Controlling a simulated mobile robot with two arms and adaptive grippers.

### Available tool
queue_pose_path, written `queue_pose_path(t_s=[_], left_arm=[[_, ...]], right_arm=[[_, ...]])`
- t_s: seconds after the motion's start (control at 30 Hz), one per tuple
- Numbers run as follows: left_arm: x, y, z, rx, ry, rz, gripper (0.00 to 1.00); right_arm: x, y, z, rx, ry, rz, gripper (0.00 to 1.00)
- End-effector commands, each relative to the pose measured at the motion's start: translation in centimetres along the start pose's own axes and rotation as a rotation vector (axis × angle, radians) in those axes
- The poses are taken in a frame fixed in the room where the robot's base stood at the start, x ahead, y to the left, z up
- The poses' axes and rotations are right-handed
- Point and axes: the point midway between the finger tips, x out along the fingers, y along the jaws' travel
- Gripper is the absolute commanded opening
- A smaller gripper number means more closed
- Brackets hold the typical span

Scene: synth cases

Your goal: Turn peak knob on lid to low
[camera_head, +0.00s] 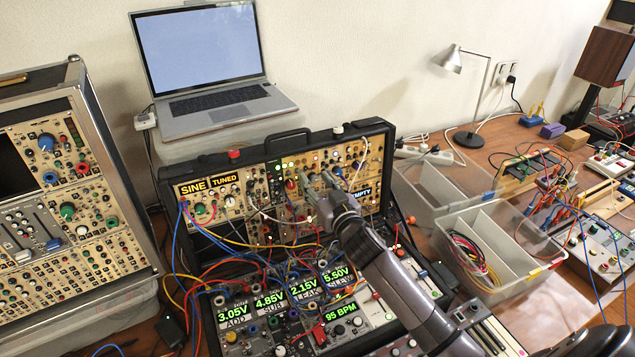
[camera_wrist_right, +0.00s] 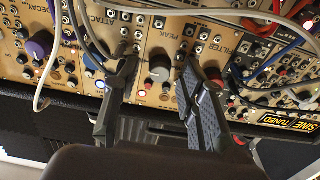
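The open synth case has an upright lid (camera_head: 389,130) filled with modules. In the right wrist view the panel appears upside down. My right gripper (camera_head: 320,186) reaches the lid's panel from the lower right. In the right wrist view the right gripper (camera_wrist_right: 158,72) is open, one finger on each side of the PEAK knob. I see gaps beside the knob; contact cannot be made out. In the head view the gripper covers that knob. My left gripper is not in view.
Patch cables (camera_head: 250,240) loop across the lid and the lower panel, and some cross close to my right fingers. A laptop (camera_head: 228,116) stands behind the case.

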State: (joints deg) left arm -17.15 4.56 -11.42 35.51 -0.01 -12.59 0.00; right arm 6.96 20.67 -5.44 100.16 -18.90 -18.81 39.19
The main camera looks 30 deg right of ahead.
Motion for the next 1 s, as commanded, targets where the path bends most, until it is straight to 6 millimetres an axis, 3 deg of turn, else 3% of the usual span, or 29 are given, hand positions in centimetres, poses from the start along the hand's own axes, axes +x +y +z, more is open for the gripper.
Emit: queue_pose_path(t_s=[0.13, 0.7, 1.0], left_arm=[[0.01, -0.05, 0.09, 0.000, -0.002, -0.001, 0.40], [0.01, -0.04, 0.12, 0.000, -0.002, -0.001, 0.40], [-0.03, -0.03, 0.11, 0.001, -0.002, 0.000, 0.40]], right_arm=[[-0.02, -0.02, 0.02, 0.000, 0.000, 0.000, 0.38], [-0.05, -0.01, 0.03, 0.000, 0.000, 0.000, 0.00], [-0.05, -0.01, 0.02, -0.005, 0.000, -0.001, 0.00]])
